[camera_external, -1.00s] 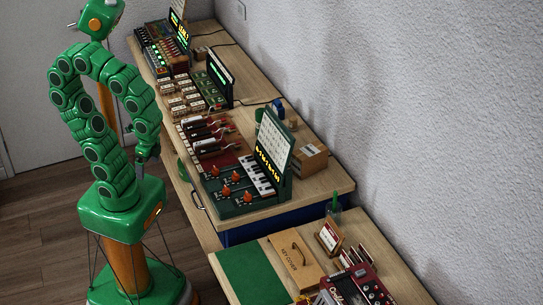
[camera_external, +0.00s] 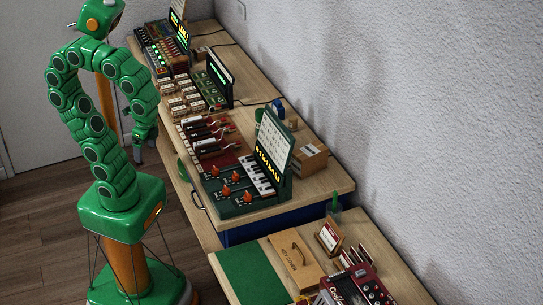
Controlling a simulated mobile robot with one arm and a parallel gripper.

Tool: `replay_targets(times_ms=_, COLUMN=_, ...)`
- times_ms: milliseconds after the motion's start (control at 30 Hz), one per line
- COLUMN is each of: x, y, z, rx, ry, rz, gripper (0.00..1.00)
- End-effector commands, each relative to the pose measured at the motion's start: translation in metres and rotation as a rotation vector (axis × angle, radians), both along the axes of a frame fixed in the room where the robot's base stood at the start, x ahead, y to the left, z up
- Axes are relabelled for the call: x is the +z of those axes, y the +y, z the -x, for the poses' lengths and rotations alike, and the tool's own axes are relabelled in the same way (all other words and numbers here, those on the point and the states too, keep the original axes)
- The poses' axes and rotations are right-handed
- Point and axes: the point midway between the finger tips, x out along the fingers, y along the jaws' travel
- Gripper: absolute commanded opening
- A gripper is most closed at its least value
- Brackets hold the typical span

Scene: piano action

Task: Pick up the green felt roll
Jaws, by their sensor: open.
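A green, round-sided thing (camera_external: 260,116) stands at the back of the middle bench, partly hidden behind an upright panel. It may be the green felt roll, but it is too small to be sure. Another green piece (camera_external: 183,170) shows at the bench's front edge, and I cannot tell what it is. My gripper (camera_external: 140,152) hangs at the end of my green arm, in front of the bench's left part. It is open, with nothing visible in it, and is apart from both green things.
The middle bench (camera_external: 322,186) holds a keyboard unit with an upright panel (camera_external: 275,142), red-handled tools (camera_external: 208,143) and a cardboard box (camera_external: 309,158). A nearer bench holds a green mat (camera_external: 250,272) and a key cover box (camera_external: 295,258). Floor is free left of the benches.

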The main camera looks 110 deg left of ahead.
Motion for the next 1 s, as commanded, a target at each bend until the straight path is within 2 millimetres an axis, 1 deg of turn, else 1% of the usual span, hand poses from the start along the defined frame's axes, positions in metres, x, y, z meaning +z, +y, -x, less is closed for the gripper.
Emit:
replay_targets(times_ms=100, x=0.014, y=0.0, z=0.0, rx=0.0, ry=0.0, rz=0.0, gripper=0.89)
replay_targets(times_ms=400, x=0.038, y=0.0, z=-0.001, rx=0.004, ry=-0.002, rz=0.0, gripper=0.89)
replay_targets(times_ms=567, x=0.034, y=0.004, z=-0.017, rx=0.039, ry=-0.035, rz=0.004, gripper=0.89)
replay_targets(times_ms=767, x=0.03, y=0.01, z=-0.043, rx=0.09, ry=-0.09, rz=0.007, gripper=0.89)
replay_targets(times_ms=867, x=0.028, y=0.016, z=-0.058, rx=0.123, ry=-0.124, rz=0.006, gripper=0.89)
replay_targets(times_ms=1000, x=0.025, y=0.028, z=-0.084, rx=0.183, ry=-0.185, rz=0.002, gripper=0.89)
